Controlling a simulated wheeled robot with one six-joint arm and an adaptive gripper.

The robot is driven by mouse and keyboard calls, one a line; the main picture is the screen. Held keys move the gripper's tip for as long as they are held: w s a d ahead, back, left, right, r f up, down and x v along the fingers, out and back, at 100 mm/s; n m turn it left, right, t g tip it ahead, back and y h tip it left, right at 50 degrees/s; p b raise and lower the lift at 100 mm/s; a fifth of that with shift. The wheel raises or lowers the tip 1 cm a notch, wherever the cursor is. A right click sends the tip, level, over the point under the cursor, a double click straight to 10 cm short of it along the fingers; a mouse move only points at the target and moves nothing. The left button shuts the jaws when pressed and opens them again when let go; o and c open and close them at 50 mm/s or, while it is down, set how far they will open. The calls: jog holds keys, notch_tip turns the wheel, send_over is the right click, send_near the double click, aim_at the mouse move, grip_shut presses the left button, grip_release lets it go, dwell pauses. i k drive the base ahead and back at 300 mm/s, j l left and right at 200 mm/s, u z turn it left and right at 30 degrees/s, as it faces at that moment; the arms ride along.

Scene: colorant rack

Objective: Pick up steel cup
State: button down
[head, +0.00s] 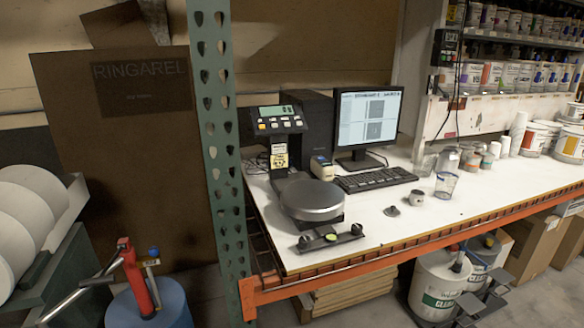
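A small grey metallic-looking cup (416,198) stands on the white worktop (375,233), right of the scale and in front of the keyboard. A larger silvery cup (448,160) stands farther back among a cluster of cups, partly hidden by a clear cup. I cannot tell for certain which of the two is the steel cup. My gripper does not show in the head view.
A scale with a round pan (312,200) and a monitor (367,118) stand left. A clear cup (445,186) and a keyboard (374,179) are near the small cup. A green post (220,150) and orange beam (400,254) bound the worktop; buckets stand below.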

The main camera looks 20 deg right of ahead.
aim_at(416, 198)
jog(key=i+z, duration=0.15)
jog(key=z, duration=0.25)
jog(key=i+j+z, duration=0.1)
jog(key=z, duration=0.3)
jog(key=i+j+z, duration=0.1)
jog(key=z, duration=0.3)
jog(key=i+j, duration=0.05)
jog(key=i, duration=0.05)
